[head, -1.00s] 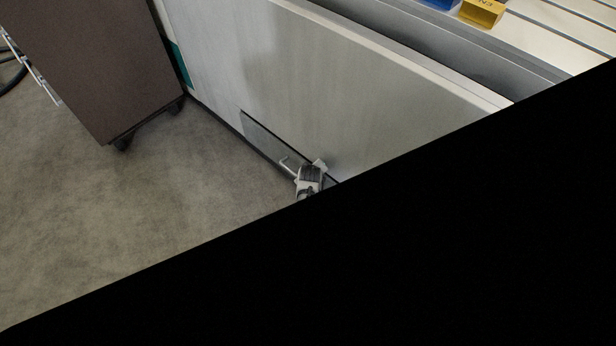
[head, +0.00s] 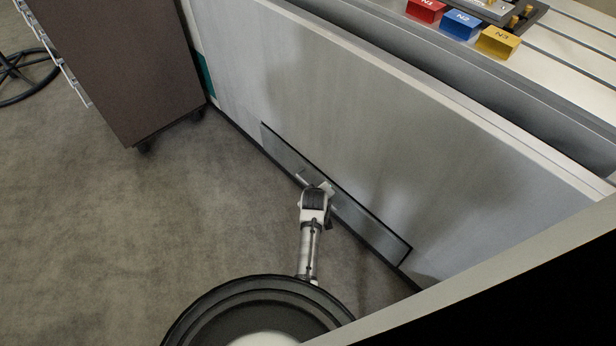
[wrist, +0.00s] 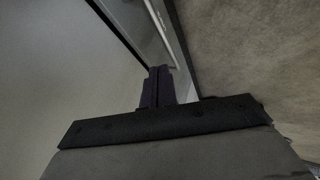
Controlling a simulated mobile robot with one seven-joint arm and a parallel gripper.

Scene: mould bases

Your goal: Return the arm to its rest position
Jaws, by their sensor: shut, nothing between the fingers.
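My gripper (wrist: 158,84) shows in the wrist view as two dark fingers pressed together, with nothing between them. Beyond the fingertips are a pale panel and the carpet. In the head view my arm (head: 311,240) is low, in front of the grey-white cabinet side, with its end close to the dark-framed strip near the floor. The fingers are too small to make out there. Whether the arm touches the panel I cannot tell.
The cabinet side (head: 300,75) stands close beyond my arm. Red (head: 426,11), blue (head: 461,24) and yellow (head: 498,42) labelled blocks sit on the slatted top. A brown drawer unit (head: 120,65) stands at left. Carpet (head: 110,240) is open at lower left.

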